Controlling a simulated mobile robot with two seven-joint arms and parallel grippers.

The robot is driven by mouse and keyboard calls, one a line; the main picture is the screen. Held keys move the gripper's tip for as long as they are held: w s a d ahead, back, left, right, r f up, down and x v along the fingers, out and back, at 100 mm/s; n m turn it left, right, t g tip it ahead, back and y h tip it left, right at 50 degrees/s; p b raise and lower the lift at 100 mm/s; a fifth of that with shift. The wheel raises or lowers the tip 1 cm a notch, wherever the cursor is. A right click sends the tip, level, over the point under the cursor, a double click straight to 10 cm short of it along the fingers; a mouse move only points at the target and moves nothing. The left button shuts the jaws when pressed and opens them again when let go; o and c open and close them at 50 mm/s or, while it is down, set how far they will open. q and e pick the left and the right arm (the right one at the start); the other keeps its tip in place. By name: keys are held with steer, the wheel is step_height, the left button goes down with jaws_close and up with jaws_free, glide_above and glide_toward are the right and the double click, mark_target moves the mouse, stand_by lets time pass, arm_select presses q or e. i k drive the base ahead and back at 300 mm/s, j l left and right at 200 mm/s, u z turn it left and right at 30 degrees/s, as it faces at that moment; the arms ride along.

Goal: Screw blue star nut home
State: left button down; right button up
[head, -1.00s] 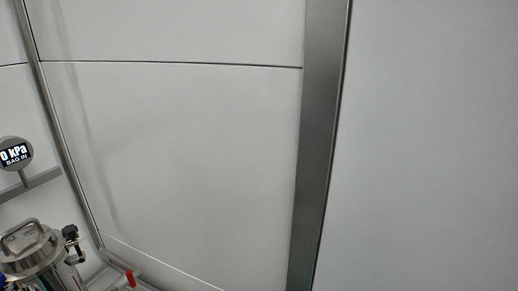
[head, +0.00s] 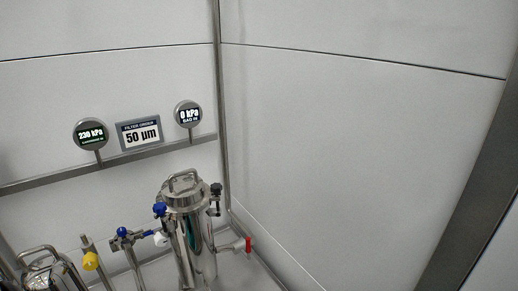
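A small blue knob (head: 159,209) sits at the upper left side of a shiny steel vessel (head: 186,195) with a handled lid, near the lid rim. A second blue part (head: 122,231) sits on top of a thin pipe to the left of that vessel. I cannot tell at this size which of them is the blue star nut, or how far either is screwed on. A black knob (head: 216,189) is at the right side of the lid. Neither of my grippers is in view.
A red handle (head: 248,244) sticks out right of the vessel by the wall corner. A yellow knob (head: 90,260) and another lidded steel vessel (head: 48,272) stand at the lower left. A wall rail (head: 110,161) carries a 230 kPa gauge (head: 91,134), a 50 µm sign (head: 140,133) and a 0 kPa gauge (head: 188,115).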

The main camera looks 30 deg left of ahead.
mark_target(160, 208)
steer(key=k+j+u, duration=0.1)
steer(key=u, duration=1.65)
steer(key=j+u, duration=0.1)
steer(key=i+j, duration=0.05)
steer(key=j, duration=0.05)
